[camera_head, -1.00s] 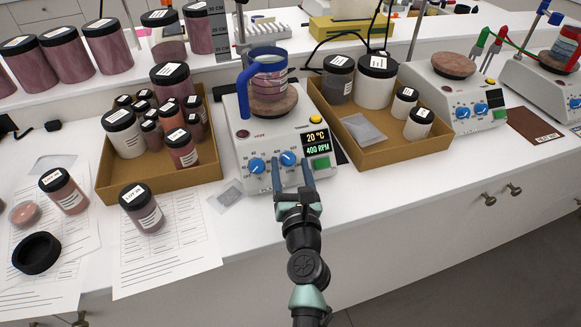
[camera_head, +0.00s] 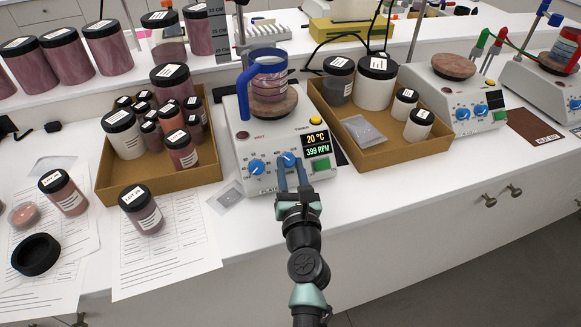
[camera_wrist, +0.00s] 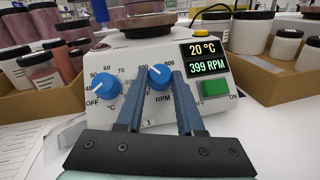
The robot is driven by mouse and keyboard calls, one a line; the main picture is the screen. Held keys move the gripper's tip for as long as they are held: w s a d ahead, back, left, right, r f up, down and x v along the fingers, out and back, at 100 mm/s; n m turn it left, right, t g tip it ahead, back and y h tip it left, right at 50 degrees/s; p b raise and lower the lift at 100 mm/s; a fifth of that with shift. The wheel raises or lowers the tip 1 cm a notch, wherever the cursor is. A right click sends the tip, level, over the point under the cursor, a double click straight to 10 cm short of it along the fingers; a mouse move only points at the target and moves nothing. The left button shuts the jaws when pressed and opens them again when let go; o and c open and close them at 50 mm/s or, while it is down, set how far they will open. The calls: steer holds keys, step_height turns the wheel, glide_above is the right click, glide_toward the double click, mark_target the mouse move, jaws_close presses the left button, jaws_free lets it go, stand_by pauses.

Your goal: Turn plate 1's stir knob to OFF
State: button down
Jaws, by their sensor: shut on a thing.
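The hot plate (camera_head: 240,130) nearest me is a white unit with two blue knobs. Its stir knob (camera_wrist: 160,75), marked RPM, is the right one, and my gripper (camera_head: 291,163) is shut on it from the front. In the wrist view the fingers of my gripper (camera_wrist: 160,86) reach either side of this knob, and its white pointer shows. The other blue knob (camera_wrist: 107,85), marked °C, is to the left, clear of the fingers. The display (camera_wrist: 206,58) reads 20 °C and 399 RPM. A green switch (camera_wrist: 215,88) is right of the knob.
A blue-handled beaker (camera_head: 267,75) stands on the plate's top. Cardboard trays of jars flank the unit, one on the left (camera_head: 160,186) and one on the right (camera_head: 385,150). More hot plates (camera_head: 460,95) stand further right. The bench front edge is below my gripper.

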steer(key=shift+f+n+b, duration=0.15)
steer(key=shift+n+b, duration=0.15)
steer(key=shift+b, duration=0.15)
